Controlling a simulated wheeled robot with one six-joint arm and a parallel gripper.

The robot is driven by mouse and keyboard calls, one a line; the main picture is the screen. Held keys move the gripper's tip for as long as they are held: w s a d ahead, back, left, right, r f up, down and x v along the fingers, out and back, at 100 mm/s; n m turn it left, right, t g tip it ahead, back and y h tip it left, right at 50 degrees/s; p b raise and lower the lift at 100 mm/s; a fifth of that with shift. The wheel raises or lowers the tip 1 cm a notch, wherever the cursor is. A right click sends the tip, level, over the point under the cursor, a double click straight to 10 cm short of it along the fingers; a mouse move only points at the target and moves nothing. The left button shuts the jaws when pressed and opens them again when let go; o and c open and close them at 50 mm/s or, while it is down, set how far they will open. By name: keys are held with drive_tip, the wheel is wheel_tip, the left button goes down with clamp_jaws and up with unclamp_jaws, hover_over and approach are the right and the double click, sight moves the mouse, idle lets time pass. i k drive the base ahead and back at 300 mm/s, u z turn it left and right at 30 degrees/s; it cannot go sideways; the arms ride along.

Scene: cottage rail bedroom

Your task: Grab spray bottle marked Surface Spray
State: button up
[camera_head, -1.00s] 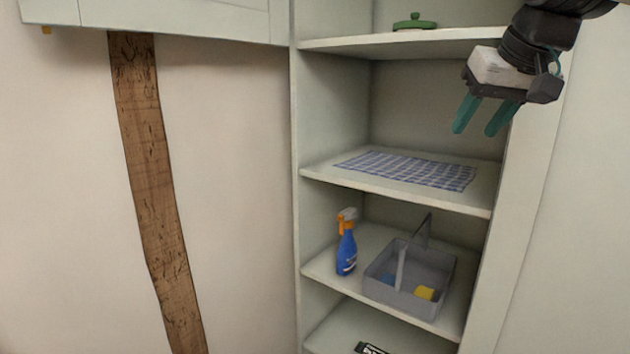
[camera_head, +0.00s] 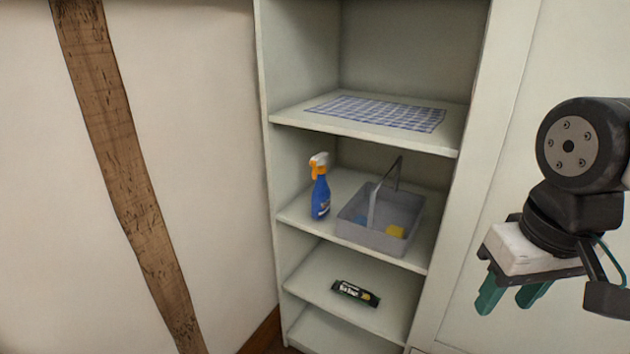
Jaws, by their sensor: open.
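A blue spray bottle (camera_head: 320,195) with an orange and white trigger head stands upright on a middle shelf, near its left wall. Its label is too small to read. My gripper (camera_head: 510,301) is at the right of the view, outside the shelf unit, with its two green fingers apart, pointing down and empty. It is well apart from the bottle, to its right and lower in the picture.
A grey caddy (camera_head: 360,232) with a raised handle stands right of the bottle, holding a yellow and a blue item. A checked cloth (camera_head: 380,112) lies on the shelf above (camera_head: 440,145). A dark packet (camera_head: 355,293) lies on the shelf below. The unit's right upright (camera_head: 470,170) stands between my gripper and the shelves.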

sight(321, 195)
drive_tip(key=z, duration=1.2)
drive_tip(key=k, duration=0.75)
drive_tip(key=u, duration=1.2)
drive_tip(key=i, duration=1)
